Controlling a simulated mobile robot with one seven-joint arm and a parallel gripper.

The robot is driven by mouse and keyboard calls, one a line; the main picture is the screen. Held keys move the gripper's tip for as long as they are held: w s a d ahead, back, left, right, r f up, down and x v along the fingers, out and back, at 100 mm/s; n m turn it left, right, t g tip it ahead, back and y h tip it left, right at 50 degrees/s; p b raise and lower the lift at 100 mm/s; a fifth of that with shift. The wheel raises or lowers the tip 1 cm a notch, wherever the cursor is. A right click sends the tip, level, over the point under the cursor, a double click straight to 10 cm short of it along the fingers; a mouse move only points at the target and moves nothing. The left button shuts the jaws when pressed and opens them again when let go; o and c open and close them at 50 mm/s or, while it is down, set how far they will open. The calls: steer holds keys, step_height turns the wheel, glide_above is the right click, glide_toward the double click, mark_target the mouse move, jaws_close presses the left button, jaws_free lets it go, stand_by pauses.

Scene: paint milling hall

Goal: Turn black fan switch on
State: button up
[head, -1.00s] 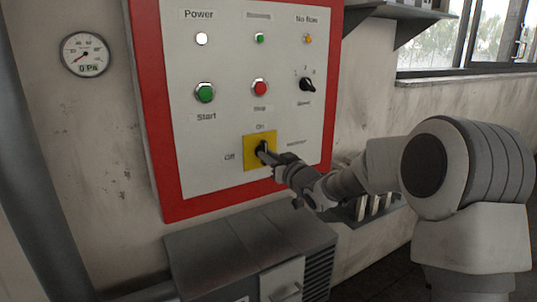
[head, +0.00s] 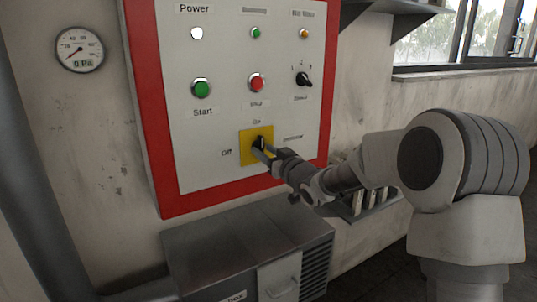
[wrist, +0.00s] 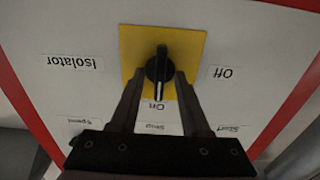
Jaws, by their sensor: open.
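The black rotary switch (head: 260,142) sits on a yellow square plate (head: 245,157) low on the control panel, with "On" above it and "Off" to its left. In the wrist view the picture is upside down. There the switch (wrist: 159,66) stands with its white mark toward the "On" label. My gripper (head: 266,150) is at the plate, coming from the lower right. In the wrist view my gripper (wrist: 159,77) is open, one finger on each side of the switch, with gaps visible beside it. I cannot tell how deep the fingertips reach.
The panel (head: 215,135) has a red frame, a green Start button (head: 202,88), a red Stop button (head: 257,83), lamps and a black Speed knob (head: 303,79). A grey metal box (head: 225,245) juts out below. A gauge (head: 80,49) hangs at left.

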steer(key=v, duration=1.7)
steer(key=shift+p, duration=0.35)
steer(key=shift+s+d, duration=0.15)
steer(key=shift+d, duration=0.1)
steer(key=s+d+m+g+h, duration=0.3)
steer(key=s+d+m+h, duration=0.2)
steer(key=s+d+h, duration=0.55)
steer(key=s+f+g, duration=0.1)
steer(key=s+g, duration=0.2)
steer(key=s, duration=0.6)
steer(key=s+a+f+m+g, duration=0.1)
steer(key=s+f+g, duration=0.1)
steer(key=s, duration=0.7)
steer(key=shift+s+f+m+g, duration=0.3)
steer(key=shift+f+g, duration=0.05)
steer(key=shift+g, duration=0.35)
steer(key=shift+y, duration=0.25)
